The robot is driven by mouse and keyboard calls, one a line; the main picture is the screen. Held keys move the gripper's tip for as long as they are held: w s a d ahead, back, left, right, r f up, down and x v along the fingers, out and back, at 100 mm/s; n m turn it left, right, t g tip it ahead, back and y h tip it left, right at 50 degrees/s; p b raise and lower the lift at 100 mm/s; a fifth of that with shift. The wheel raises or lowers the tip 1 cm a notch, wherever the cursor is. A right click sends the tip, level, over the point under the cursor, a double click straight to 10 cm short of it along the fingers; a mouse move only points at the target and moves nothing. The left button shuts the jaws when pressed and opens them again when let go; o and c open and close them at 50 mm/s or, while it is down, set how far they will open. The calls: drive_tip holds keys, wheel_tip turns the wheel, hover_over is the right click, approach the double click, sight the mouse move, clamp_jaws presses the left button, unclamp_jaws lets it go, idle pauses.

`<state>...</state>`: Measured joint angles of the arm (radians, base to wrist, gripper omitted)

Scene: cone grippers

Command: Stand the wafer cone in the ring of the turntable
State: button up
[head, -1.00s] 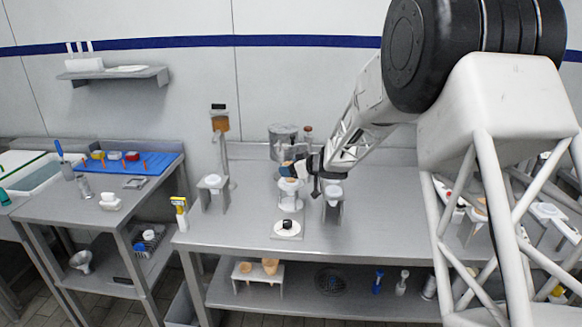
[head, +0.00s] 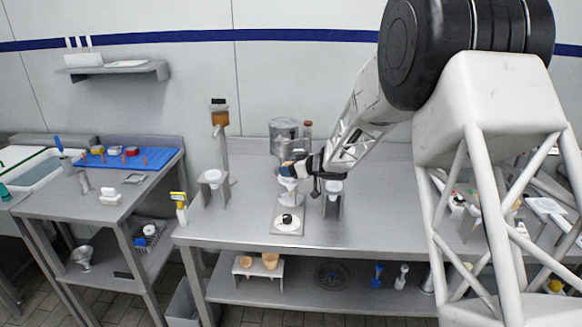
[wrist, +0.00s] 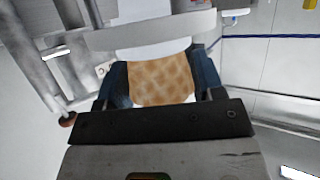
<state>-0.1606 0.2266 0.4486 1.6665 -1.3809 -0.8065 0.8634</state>
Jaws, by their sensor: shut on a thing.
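My gripper (head: 291,169) is shut on the wafer cone (wrist: 161,80), a tan, waffle-patterned piece between two blue fingertips in the wrist view. In the head view the cone is mostly hidden by the fingers. A white ring-like holder (head: 288,185) is directly below the fingers, above a grey base plate (head: 276,231) on the bench. A white disc with a black middle (head: 280,225) is at the front of this plate. White surfaces also show beyond and beside the cone in the wrist view. I cannot tell whether the cone touches the ring.
Grey stands with white tops are close on the left (head: 213,177) and right (head: 334,187). A metal canister (head: 284,131) is behind. Tan cups (head: 270,261) sit in a white rack on the lower shelf.

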drive_tip(key=shift+f, duration=0.1)
drive_tip(key=o, duration=0.7)
drive_tip(key=shift+o, duration=0.2)
drive_tip(key=shift+r, duration=1.6)
drive_tip(key=shift+s+d+r, duration=0.1)
drive_tip(key=shift+s+r, duration=0.1)
drive_tip(key=shift+r, duration=0.05)
drive_tip(key=s+d, duration=0.2)
drive_tip(key=s, duration=0.5)
drive_tip(key=s+d+r, duration=0.1)
drive_tip(key=s+d, duration=0.1)
drive_tip(key=s, duration=0.6)
drive_tip(key=shift+d+r, duration=0.2)
drive_tip(key=shift+d, duration=0.05)
